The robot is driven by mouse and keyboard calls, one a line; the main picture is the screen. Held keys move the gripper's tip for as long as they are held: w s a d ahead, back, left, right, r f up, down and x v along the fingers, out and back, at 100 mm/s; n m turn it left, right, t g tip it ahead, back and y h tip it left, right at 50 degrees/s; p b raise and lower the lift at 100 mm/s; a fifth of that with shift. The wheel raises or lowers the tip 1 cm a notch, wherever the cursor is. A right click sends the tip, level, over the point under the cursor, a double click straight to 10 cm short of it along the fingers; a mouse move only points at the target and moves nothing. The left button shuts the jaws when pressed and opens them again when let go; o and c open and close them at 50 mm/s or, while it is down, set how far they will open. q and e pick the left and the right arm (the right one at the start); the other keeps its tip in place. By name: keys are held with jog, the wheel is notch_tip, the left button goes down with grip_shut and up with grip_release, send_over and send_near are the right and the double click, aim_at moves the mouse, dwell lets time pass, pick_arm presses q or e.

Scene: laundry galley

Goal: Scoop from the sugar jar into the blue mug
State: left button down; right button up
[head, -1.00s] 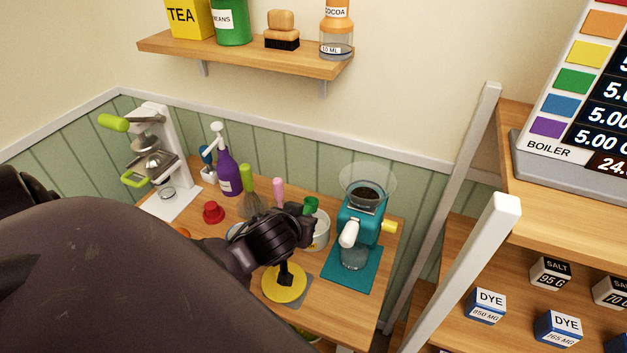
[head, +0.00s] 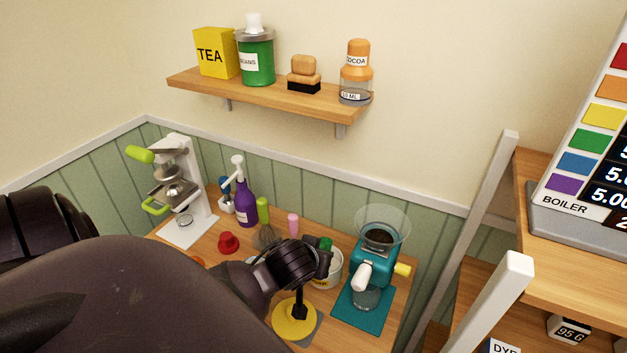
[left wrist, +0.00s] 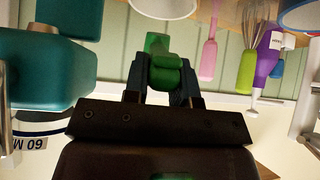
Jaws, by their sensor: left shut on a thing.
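The sugar jar is probably the white jar (head: 334,273) left of the teal grinder; its label is mostly hidden. My left gripper (head: 322,262) is over that jar's near side. It is shut on a green handle (head: 325,243), likely the scoop's, which also shows between the fingers in the left wrist view (left wrist: 163,65). The scoop's bowl is hidden. A white rim (left wrist: 165,8) shows beyond the fingers in the wrist view. A blue-rimmed vessel (left wrist: 302,16), probably the blue mug, is cut off at the top right; my arm mostly hides it in the head view. My right gripper is out of view.
The teal grinder (head: 372,271) stands close right of the jar. A yellow disc with a black post (head: 294,318) is in front. A purple pump bottle (head: 245,208), red item (head: 228,242) and press (head: 182,190) stand to the left. A shelf (head: 270,93) hangs above.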

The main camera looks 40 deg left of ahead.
pick_arm(q)
jog(key=shift+w+a+g+h+p, duration=0.15)
jog(key=shift+w+g+h+p, duration=0.2)
jog(key=shift+g, duration=0.15)
jog(key=g, duration=0.1)
jog(key=w+g, duration=0.1)
jog(key=g+h, duration=0.1)
jog(key=shift+w+a+f, duration=0.3)
jog(key=shift+a+f, duration=0.05)
jog(key=shift+f, duration=0.75)
jog(key=shift+s+b+x, duration=0.2)
jog(key=shift+b+x, duration=0.1)
jog(key=shift+x, duration=1.8)
jog(key=shift+d+f, duration=0.1)
jog(key=shift+f, duration=0.05)
